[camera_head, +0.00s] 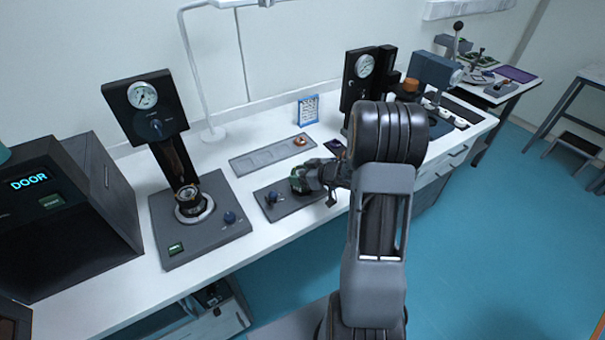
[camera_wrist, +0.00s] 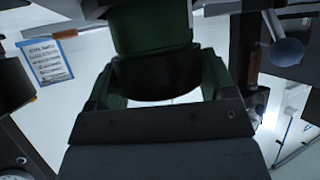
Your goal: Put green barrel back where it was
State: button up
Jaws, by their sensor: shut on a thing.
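The green barrel (camera_head: 297,184) is between the fingers of my gripper (camera_head: 304,180), low over the right part of a small dark base plate (camera_head: 283,209). In the wrist view the green barrel (camera_wrist: 152,28) has a black lower band and sits between the two fingers of my gripper (camera_wrist: 158,85). My gripper is shut on it. I cannot tell whether the barrel touches the plate, as the gripper covers part of it. A blue knob (camera_head: 272,197) stands on the plate's left part.
A grey recessed tray (camera_head: 265,158) holding a copper-coloured piece (camera_head: 299,141) lies behind. A gauge stand (camera_head: 146,110) with a dark base is left, beside a black box marked DOOR (camera_head: 60,215). Another gauge unit (camera_head: 362,80) is right. A blue-bordered card (camera_head: 308,110) stands at the wall.

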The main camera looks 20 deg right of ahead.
jog(key=shift+f, duration=0.15)
jog(key=o, duration=1)
jog(key=shift+o, duration=0.2)
jog(key=shift+r, duration=0.3)
jog(key=v, duration=1.1)
notch_tip(320, 180, up, 10)
jog(key=a+m+h, duration=0.2)
jog(key=m+h, duration=0.3)
jog(key=h, duration=0.5)
jog(key=s+a+m+g+y, duration=0.1)
jog(key=s+a+g+y, duration=0.3)
jog(key=s+a, duration=0.9)
jog(key=shift+s+a+g+p, duration=0.2)
jog(key=shift+s+g+p, duration=0.2)
jog(key=shift+g, duration=0.8)
